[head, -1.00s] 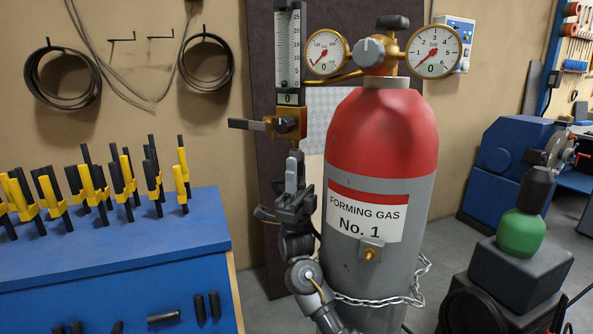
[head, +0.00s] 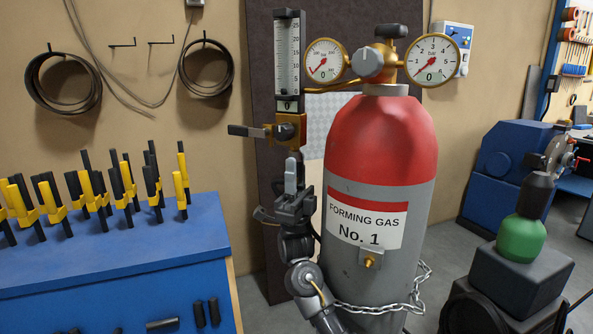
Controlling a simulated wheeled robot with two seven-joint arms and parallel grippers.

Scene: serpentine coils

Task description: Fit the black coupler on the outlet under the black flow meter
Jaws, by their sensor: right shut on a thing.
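My right gripper (head: 291,178) points up just below the valve body, left of the gas cylinder. It is shut on a small dark piece, mostly hidden by the fingers, that looks like the black coupler. I cannot tell whether this piece touches the outlet. My left gripper is out of view.
The red and grey gas cylinder (head: 380,150) stands close on the right of my right arm, with gauges above and a chain (head: 385,306) low around it. A blue bench (head: 120,245) with yellow and black clamps is at left. A green bottle (head: 521,238) is at right.

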